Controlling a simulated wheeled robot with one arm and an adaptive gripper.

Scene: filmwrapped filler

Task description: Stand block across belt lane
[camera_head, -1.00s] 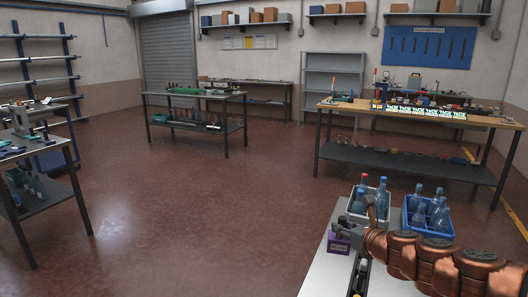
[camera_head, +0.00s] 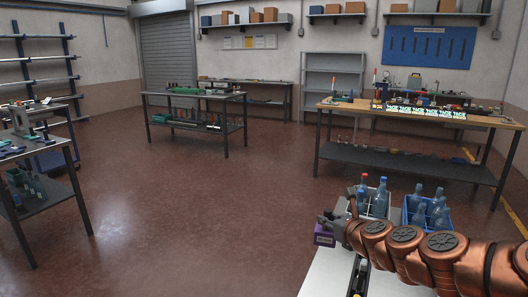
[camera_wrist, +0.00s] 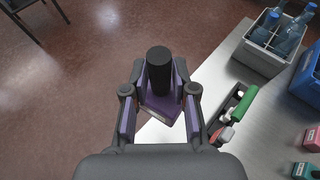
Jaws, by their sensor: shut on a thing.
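A purple block (camera_head: 324,239) shows at the left end of my arm in the head view, just past the left edge of the pale tabletop (camera_head: 325,275). My gripper (camera_head: 332,222) is shut on it. In the wrist view the purple block (camera_wrist: 160,112) sits between my dark fingers, with a black cylinder (camera_wrist: 158,70) standing in front of it. The block overlaps the tabletop's edge, partly over floor. A dark lane (camera_head: 357,278) runs along the tabletop; in the wrist view it lies to the right, with a green piece (camera_wrist: 242,104) and a white piece at it.
A grey crate (camera_wrist: 262,48) and a blue crate (camera_head: 427,220) of bottles stand at the tabletop's far side. Small red blocks (camera_wrist: 312,138) are at the right in the wrist view. Open floor (camera_head: 220,225) lies left of the table.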

